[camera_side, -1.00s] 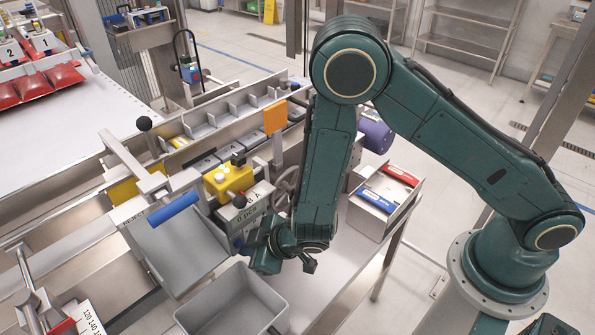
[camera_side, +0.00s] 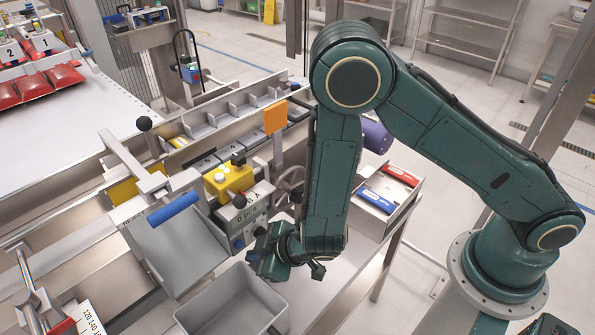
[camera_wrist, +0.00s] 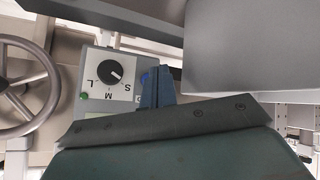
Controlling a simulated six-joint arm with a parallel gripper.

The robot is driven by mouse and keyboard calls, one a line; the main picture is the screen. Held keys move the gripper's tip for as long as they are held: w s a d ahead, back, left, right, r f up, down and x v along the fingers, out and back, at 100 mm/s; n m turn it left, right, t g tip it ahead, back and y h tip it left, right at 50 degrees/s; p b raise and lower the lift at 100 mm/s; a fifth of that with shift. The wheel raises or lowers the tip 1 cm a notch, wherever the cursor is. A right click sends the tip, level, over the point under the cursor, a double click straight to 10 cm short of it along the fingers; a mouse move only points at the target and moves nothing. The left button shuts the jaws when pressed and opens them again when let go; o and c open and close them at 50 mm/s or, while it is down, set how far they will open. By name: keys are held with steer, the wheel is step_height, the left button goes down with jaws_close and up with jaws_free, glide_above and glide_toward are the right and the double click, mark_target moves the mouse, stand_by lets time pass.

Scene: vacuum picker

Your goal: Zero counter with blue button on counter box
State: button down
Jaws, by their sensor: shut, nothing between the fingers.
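The counter box (camera_side: 236,228) stands in the middle of the side view, with a display reading "0 pcs" on its upper face. The blue button (camera_side: 238,244) shows low on its front. In the wrist view, the box's panel (camera_wrist: 98,84) has a black knob marked L, M and S and a green button. A bit of blue, probably the blue button (camera_wrist: 144,77), shows beside the fingertips and is partly hidden. My gripper (camera_side: 252,256) is shut and empty, just in front of the box's lower front. Its fingers also show in the wrist view (camera_wrist: 157,76). They look apart from the button in the side view.
A yellow box (camera_side: 228,181) with a black knob sits above the counter box. A grey bin (camera_side: 232,303) stands below my gripper. A handwheel (camera_side: 291,183) is just behind. A tray with red and blue items (camera_side: 386,190) stands to the right.

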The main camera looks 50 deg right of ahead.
steer(key=shift+s, duration=2.1)
steer(key=w+d+r+m+g+h, duration=0.1)
steer(key=d+r+m+h, duration=0.15)
steer(key=d+r, duration=0.55)
steer(key=w+d+r+m+g+h, duration=0.1)
steer(key=d+r+m, duration=0.4)
steer(key=r, duration=0.6)
steer(key=s+d+r, duration=0.5)
steer(key=s+r, duration=0.1)
steer(key=s, duration=0.3)
steer(key=s+d+r+g, duration=0.1)
steer(key=s+d+r, duration=0.4)
steer(key=s, duration=0.5)
step_height(320, 180, up, 3)
steer(key=shift+s+f, duration=0.2)
